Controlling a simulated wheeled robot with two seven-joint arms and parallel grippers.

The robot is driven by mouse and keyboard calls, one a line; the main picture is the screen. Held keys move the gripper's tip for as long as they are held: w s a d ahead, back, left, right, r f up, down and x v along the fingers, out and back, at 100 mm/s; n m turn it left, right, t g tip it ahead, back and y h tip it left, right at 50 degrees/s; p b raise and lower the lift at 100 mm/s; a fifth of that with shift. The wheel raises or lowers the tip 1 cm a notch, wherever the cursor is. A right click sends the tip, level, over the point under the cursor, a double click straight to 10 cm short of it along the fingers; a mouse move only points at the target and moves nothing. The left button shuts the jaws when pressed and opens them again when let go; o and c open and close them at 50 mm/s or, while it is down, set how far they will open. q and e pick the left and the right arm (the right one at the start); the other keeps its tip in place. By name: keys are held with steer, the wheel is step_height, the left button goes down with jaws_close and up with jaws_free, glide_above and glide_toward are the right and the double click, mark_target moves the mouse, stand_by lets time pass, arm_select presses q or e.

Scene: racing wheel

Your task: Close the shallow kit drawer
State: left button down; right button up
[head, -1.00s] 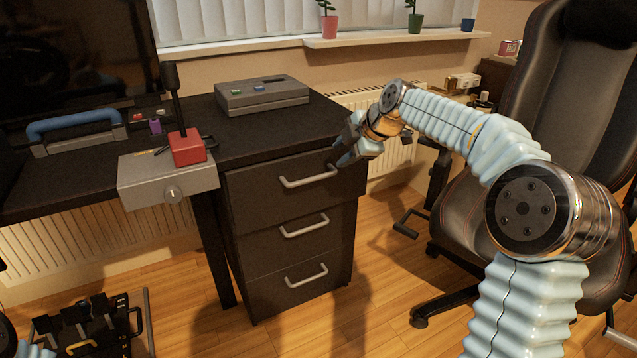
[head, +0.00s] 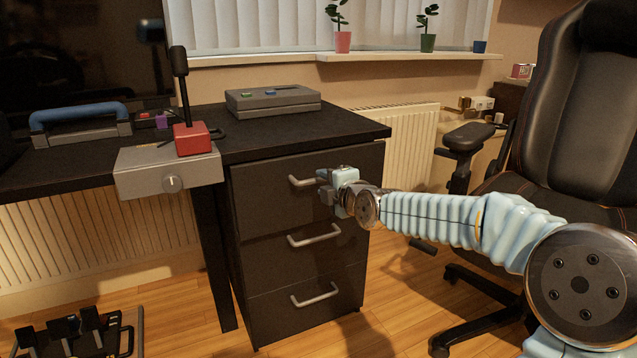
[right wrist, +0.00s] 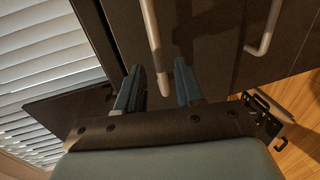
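The dark cabinet's top drawer (head: 270,205) has a pale bar handle (head: 304,182) and seems to stand slightly proud of the drawers below; how far is unclear. I cannot tell from labels which drawer is the kit drawer. My right gripper (head: 322,184) is at the right end of that handle. In the right wrist view its two dark fingers (right wrist: 158,68) are apart, with the bar handle (right wrist: 150,35) showing between them. Contact with it cannot be told. My left gripper is not in view.
Two lower drawers (head: 315,258) have similar handles. A grey box with a knob (head: 140,180) hangs at the desk edge under a red-based lever (head: 192,140). A black chair (head: 585,120) stands right. Pedals (head: 90,325) are on the floor at left.

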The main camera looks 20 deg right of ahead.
mark_target(320, 181)
steer(key=shift+x, duration=2.2)
jaws_close()
steer(key=shift+w+r, duration=0.1)
